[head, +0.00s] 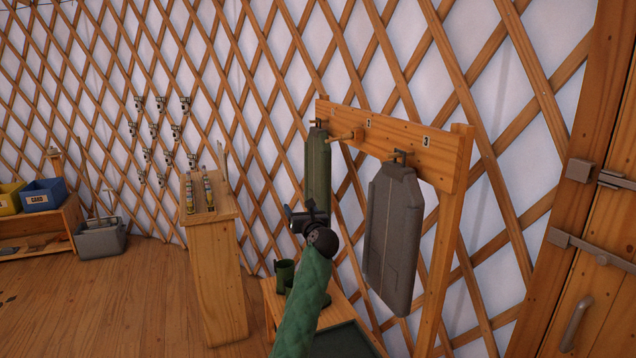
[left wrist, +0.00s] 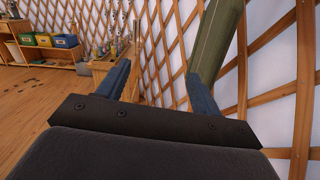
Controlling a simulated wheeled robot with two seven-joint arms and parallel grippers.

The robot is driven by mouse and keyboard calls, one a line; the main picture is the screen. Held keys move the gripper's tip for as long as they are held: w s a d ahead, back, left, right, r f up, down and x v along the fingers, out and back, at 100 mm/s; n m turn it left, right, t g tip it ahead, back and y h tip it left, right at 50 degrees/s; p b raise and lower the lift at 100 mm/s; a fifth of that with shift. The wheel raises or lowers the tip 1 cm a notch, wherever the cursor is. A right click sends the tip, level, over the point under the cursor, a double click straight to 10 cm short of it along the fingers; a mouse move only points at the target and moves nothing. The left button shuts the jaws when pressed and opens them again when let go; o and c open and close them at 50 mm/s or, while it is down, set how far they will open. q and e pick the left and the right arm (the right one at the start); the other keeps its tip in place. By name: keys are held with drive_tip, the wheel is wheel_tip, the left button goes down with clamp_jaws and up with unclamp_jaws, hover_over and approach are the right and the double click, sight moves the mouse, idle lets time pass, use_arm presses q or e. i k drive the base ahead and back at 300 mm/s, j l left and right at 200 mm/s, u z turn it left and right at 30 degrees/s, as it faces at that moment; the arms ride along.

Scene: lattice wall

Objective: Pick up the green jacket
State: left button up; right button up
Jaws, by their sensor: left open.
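The green jacket (head: 317,175) is a dark olive, flat, stiff shape hanging from a hook at the left part of the wooden rack. My left gripper (head: 304,211) is open in front of its lower part, slightly to the left in the head view. In the left wrist view the jacket (left wrist: 214,42) rises behind and beside the right blue finger, not centred between the fingers. My left gripper (left wrist: 157,72) shows both fingers apart with nothing held between them. I cannot tell whether the right finger touches the jacket. My right gripper is not in view.
A grey jacket (head: 393,240) hangs to the right on the same rack (head: 441,160). An empty wooden peg sits between the jackets. Green boots (head: 285,273) stand on a low bench below. A wooden stand (head: 216,270) with bottles is left. Open floor lies further left.

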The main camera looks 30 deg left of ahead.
sight(317, 154)
drive_tip(key=i+j, duration=0.15)
drive_tip(key=i, duration=0.85)
